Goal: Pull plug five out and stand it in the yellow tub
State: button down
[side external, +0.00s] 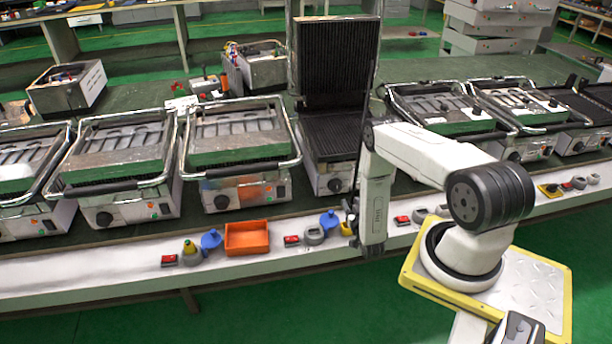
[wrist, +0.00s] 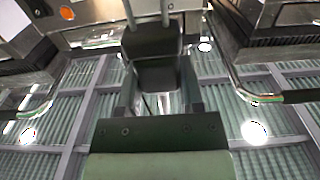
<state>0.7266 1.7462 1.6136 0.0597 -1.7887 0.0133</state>
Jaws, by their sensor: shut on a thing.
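My gripper (side external: 372,250) hangs low over the front ledge in the side view, its fingertips hard to make out. In the wrist view my gripper (wrist: 155,95) is shut on a dark block (wrist: 152,42) with two thin metal rods at its far end. I cannot tell whether this block is plug five; no number is readable. A small yellow piece (side external: 348,229) shows just left of my gripper on the ledge. A yellow-green plug-like piece (side external: 189,247) stands upright further left. No yellow tub can be made out; an orange tray (side external: 247,239) sits on the ledge.
The white front ledge (side external: 110,282) also holds blue pieces (side external: 211,240), grey sockets (side external: 314,235) and red switches (side external: 291,241). A row of grills (side external: 236,160) stands behind it. One tall ribbed grill (side external: 335,62) stands open close to my arm.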

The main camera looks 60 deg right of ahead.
jog(key=shift+f, duration=0.95)
jog(key=shift+f, duration=2.4)
dwell(1.4)
jog(key=shift+c, duration=0.7)
grip_release()
jog(key=shift+s+a, duration=0.1)
jog(key=v, duration=0.7)
jog(key=shift+s+a, duration=0.2)
jog(key=shift+s, duration=0.05)
jog(key=shift+w+r, duration=0.1)
